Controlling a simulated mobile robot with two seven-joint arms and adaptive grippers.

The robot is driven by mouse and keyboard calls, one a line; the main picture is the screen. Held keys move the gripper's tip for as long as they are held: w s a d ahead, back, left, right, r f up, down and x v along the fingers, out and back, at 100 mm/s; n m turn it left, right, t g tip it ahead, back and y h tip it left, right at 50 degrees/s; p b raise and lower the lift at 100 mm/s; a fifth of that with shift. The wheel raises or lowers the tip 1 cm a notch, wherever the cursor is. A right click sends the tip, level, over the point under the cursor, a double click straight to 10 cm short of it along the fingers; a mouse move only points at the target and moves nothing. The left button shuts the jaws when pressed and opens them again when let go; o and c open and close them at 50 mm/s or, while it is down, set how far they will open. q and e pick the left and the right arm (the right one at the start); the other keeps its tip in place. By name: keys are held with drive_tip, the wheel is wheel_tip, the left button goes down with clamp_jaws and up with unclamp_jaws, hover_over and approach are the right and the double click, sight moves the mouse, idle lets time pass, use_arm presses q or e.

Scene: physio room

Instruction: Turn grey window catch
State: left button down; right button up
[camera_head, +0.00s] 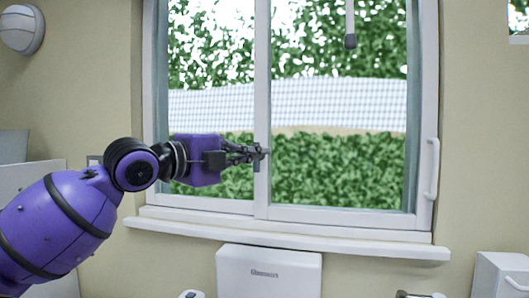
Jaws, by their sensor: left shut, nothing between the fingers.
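The grey window catch (257,157) is a small piece on the white middle upright of the window (262,60). My left gripper (258,153) comes in from the left, in front of the left pane. Its dark fingers are shut with nothing between them. The fingertips overlap the catch in the picture; I cannot tell whether they touch it. The fingers hide part of the catch. My right gripper is not in view.
A white handle (432,170) is on the window's right frame. A white sill (300,238) runs below the window, above a white box (268,272). A dark-ended rod (350,40) hangs before the right pane. A white cabinet (500,274) stands at lower right.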

use_arm(q)
drive_tip(key=w+d+p, duration=0.1)
drive_tip(key=w+d, duration=0.3)
drive_tip(key=w, duration=0.4)
drive_tip(key=shift+w+p, duration=0.3)
drive_tip(key=shift+p, duration=0.05)
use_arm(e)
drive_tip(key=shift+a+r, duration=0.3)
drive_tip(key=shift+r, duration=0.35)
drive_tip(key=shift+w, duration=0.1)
use_arm(q)
drive_tip(key=shift+f, duration=0.1)
